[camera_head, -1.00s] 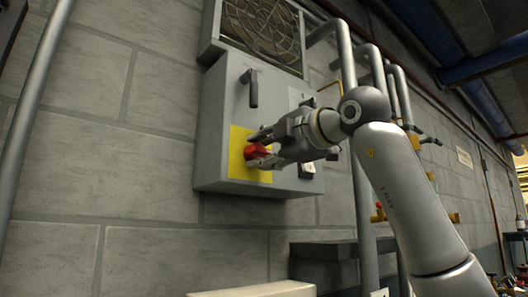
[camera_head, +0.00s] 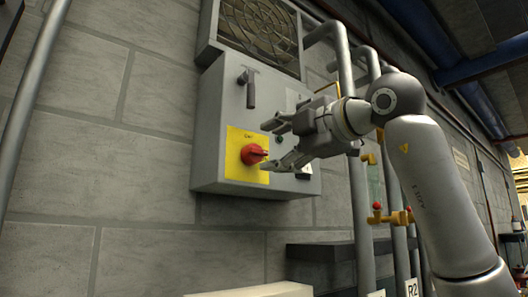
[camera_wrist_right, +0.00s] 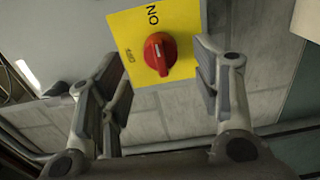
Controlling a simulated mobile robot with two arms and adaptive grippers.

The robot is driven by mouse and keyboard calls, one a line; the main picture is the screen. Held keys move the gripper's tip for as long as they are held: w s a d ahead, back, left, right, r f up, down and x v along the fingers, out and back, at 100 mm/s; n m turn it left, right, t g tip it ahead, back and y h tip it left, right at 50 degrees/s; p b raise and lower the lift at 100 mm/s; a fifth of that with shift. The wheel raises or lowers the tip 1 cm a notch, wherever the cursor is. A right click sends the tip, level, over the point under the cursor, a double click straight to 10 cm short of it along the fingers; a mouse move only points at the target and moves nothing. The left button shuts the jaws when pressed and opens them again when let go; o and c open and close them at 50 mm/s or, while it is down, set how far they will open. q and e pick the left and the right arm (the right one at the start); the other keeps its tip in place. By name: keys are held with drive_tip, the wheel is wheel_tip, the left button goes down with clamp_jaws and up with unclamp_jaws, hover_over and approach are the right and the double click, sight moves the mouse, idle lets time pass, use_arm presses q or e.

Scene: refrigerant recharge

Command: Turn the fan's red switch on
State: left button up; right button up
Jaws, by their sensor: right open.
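The red switch (camera_head: 253,154) is a round knob with a raised grip on a yellow plate (camera_head: 238,168), low on the grey control box (camera_head: 210,130). The fan (camera_head: 262,30) sits behind a grille above the box. My right gripper (camera_head: 268,146) is open, just right of the switch and apart from it. In the right wrist view, the switch (camera_wrist_right: 160,53) shows beyond and between the spread fingers (camera_wrist_right: 157,75). "ON" and "OFF" are printed on the plate (camera_wrist_right: 130,25). I cannot tell which mark the knob points to. My left gripper is out of view.
A dark lever (camera_head: 249,88) sticks out of the box above the switch. Grey pipes (camera_head: 352,150) run down the wall at right, with a brass valve (camera_head: 392,216). A dark ledge (camera_head: 320,252) stands below.

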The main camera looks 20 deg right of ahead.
drive_tip(key=v, duration=0.7)
idle(0.5)
